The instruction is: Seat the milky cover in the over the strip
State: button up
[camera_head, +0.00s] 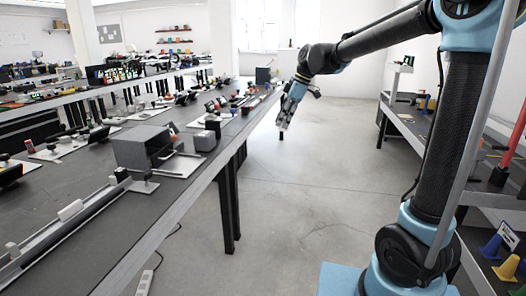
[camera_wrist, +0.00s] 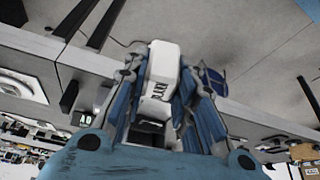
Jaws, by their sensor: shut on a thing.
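My gripper (camera_head: 286,112) hangs over the aisle, past the right edge of the long left table. In the wrist view, my gripper (camera_wrist: 164,72) has its fingers closed around a white block-like piece (camera_wrist: 163,58) with dark lettering. I cannot tell whether this is the milky cover. A long, narrow grey channel (camera_head: 60,232) lies along the left table near the front, far from my gripper. It may hold the strip, but the strip itself is not clear. Small white blocks (camera_head: 70,210) sit along the channel.
A grey box-shaped fixture (camera_head: 142,147) stands on the left table (camera_head: 95,160), with several small devices behind it. Right-hand shelves (camera_head: 405,118) hold more objects, with blue and yellow cones (camera_head: 491,246) low down. The floor aisle (camera_head: 290,190) between is mostly clear.

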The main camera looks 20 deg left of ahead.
aim_at(8, 267)
jog(key=z, duration=0.05)
jog(key=i, duration=0.65)
jog(key=u, duration=2.8)
jog(key=i, duration=0.5)
jog(key=z, duration=0.1)
